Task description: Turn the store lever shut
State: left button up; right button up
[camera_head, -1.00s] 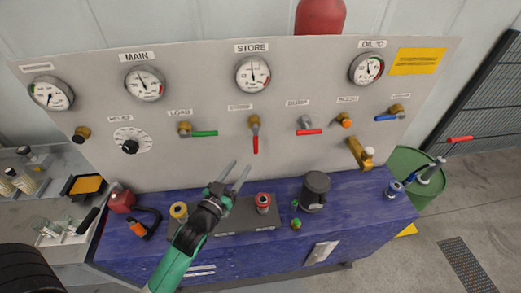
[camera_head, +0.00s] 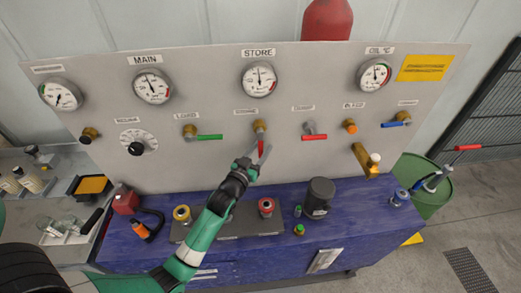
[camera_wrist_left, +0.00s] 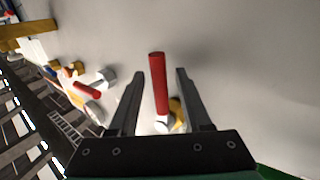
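The store lever (camera_head: 261,147) is a red handle on a brass valve (camera_head: 260,127) under the STORE gauge (camera_head: 259,79) on the grey panel. It hangs about straight down from the valve. My left gripper (camera_head: 260,158) reaches up to it from below. In the left wrist view the red lever (camera_wrist_left: 158,82) stands between the two dark fingers of the left gripper (camera_wrist_left: 160,76). The fingers are open, with a gap on each side of the lever. In the head view the fingers partly cover the lever's lower end. My right gripper is not in view.
Green (camera_head: 209,137), red (camera_head: 314,138) and blue (camera_head: 392,124) valve handles share the panel. A brass fitting (camera_head: 364,160) juts out at right. Below, the blue bench (camera_head: 345,215) holds a dark canister (camera_head: 319,197) and small parts. A green drum (camera_head: 433,203) stands right.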

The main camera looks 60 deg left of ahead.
pick_arm(q)
grip_shut()
dwell(1.2)
